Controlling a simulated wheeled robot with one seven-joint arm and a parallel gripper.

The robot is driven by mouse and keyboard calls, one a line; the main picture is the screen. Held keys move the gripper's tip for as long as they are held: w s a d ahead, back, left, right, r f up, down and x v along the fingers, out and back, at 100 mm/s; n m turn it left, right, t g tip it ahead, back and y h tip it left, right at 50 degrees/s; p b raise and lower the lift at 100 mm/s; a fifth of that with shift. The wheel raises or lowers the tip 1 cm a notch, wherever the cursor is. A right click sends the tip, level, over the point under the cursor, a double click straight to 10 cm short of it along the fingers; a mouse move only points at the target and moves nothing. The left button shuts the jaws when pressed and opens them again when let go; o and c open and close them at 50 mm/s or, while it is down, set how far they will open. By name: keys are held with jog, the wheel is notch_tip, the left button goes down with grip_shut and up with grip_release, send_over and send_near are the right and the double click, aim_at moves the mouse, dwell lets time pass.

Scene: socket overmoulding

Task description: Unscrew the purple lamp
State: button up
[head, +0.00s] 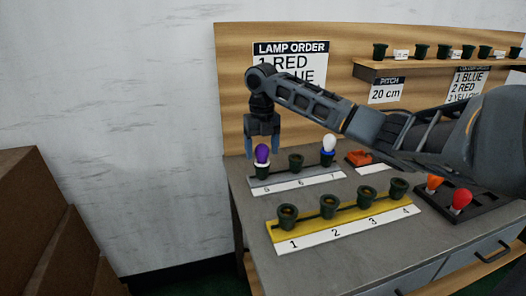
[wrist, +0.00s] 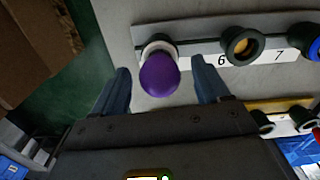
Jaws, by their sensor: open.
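The purple lamp (head: 262,154) stands upright with a white collar in socket 5, at the left end of the grey strip (head: 282,185). My gripper (head: 262,133) is above the lamp, pointing down. In the wrist view, the purple lamp (wrist: 160,75) shows between the two open fingers of my gripper (wrist: 162,88), with a gap on each side. The fingers do not touch it in that view.
Socket 6 (head: 296,162) is empty; socket 7 holds a white and blue lamp (head: 329,150). A yellow strip (head: 340,217) with several empty sockets lies in front. Orange (head: 434,183) and red (head: 460,200) lamps stand in a dark tray at right. Boxes (head: 40,225) stand left of the table.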

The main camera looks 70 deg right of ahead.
jog(key=m+p, duration=0.1)
jog(key=m, duration=0.1)
jog(key=shift+r+m, duration=0.1)
jog(key=shift+m, duration=0.2)
jog(key=shift+r+m+p, duration=0.2)
jog(key=shift+m+p, duration=0.8)
jog(key=shift+p, duration=0.15)
jog(key=shift+f+m+p, duration=0.2)
jog(key=shift+m+p, duration=0.55)
jog(key=shift+m, duration=0.45)
jog(key=shift+r+m+p, duration=0.2)
jog(key=shift+m+p, duration=0.8)
jog(key=shift+p, duration=0.1)
jog(key=shift+m+p, duration=0.45)
jog(key=shift+m, duration=0.15)
jog(key=shift+f+m, duration=0.25)
jog(key=shift+m, duration=0.45)
jog(key=shift+p, duration=0.45)
